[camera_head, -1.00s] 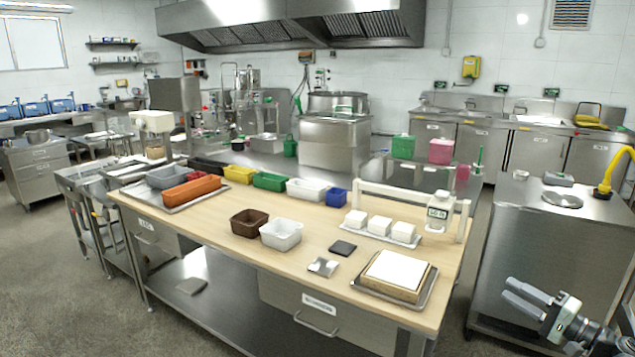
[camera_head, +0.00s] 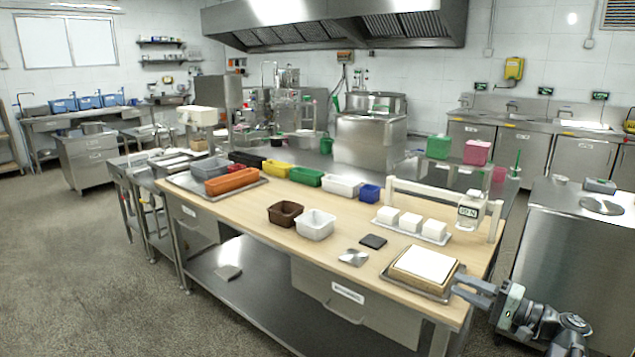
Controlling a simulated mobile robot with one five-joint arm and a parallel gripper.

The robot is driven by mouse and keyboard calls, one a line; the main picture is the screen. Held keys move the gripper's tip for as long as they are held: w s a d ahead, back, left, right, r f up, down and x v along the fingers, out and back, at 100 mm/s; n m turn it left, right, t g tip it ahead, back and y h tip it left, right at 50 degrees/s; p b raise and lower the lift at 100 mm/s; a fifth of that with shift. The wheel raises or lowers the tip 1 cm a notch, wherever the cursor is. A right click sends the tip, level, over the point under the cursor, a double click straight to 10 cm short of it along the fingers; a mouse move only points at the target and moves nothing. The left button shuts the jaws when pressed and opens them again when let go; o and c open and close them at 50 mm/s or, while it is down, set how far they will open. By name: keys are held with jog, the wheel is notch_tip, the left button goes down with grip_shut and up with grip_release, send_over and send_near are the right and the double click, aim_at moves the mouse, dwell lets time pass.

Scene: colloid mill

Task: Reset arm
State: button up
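My gripper (camera_head: 470,291) is at the lower right of the head view, at the end of my grey arm. Its two fingers point left and stand apart, with nothing seen between them. In the picture they overlap the right front corner of the wooden-topped table (camera_head: 335,248), close to the metal tray (camera_head: 391,277) that bears a board with a white top (camera_head: 426,262). I cannot tell how far the fingers are from the table edge.
Open floor (camera_head: 75,265) lies at the left.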

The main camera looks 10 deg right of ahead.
jog(key=w+a+f+n+g, duration=0.25)
jog(key=a+f+g, duration=0.3)
jog(key=a, duration=0.95)
jog(key=w+a+f+n+g, duration=0.1)
jog(key=a+f+n+g, duration=0.4)
jog(key=a, duration=1)
jog(key=s+a+f+g+h, duration=0.2)
jog(key=s+a+f+h, duration=0.15)
jog(key=a+f, duration=0.35)
jog(key=s+d+f+n+g+h, duration=0.1)
jog(key=s+d+f+h, duration=0.15)
jog(key=f+h, duration=0.3)
jog(key=s+d+r+h+p, duration=0.1)
jog(key=d+h+p, duration=0.2)
jog(key=d, duration=0.4)
notch_tip(320, 180, up, 19)
jog(key=p, duration=1.8)
jog(key=shift+s+p, duration=0.15)
jog(key=shift+p, duration=0.2)
